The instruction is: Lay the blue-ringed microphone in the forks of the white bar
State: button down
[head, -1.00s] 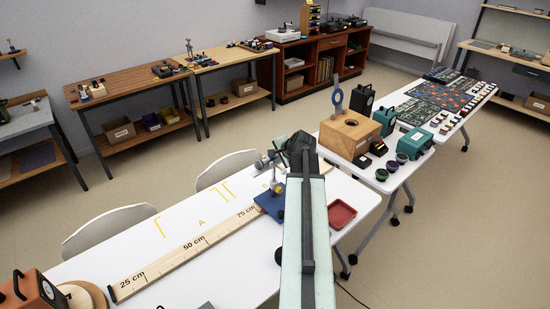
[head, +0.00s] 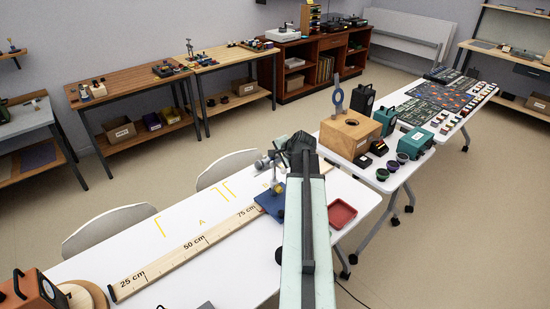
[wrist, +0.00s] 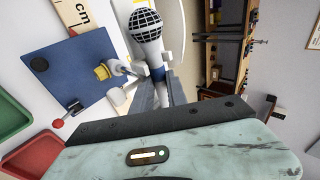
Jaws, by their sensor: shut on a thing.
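The microphone (wrist: 147,28) shows in the wrist view with its dark mesh head toward the top of the picture. A blue ring (wrist: 158,74) is around its body near my fingers. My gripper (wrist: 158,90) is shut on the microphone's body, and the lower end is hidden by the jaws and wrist. Pale pieces of what looks like the white bar (wrist: 119,97) show just left of the microphone, by the stand on the blue board (wrist: 50,68). I cannot tell whether the microphone touches the forks. In the head view my arm largely covers the microphone, near the blue board (head: 268,203).
A yellow knob (wrist: 102,72) and a red-tipped lever (wrist: 58,123) are on the blue board. A red tray (head: 342,214) lies to its right. A wooden ruler (head: 180,250) lies on the white table. A wooden box (head: 349,137) stands on the table behind.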

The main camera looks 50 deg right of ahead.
jog(key=shift+f, duration=0.1)
jog(key=c, duration=1.2)
grip_release()
jog(key=shift+c, duration=0.2)
jog(key=p+v, duration=0.5)
jog(key=v, duration=0.2)
jog(key=shift+s+r, duration=0.25)
jog(key=shift+s, duration=0.05)
jog(key=shift+a, duration=0.1)
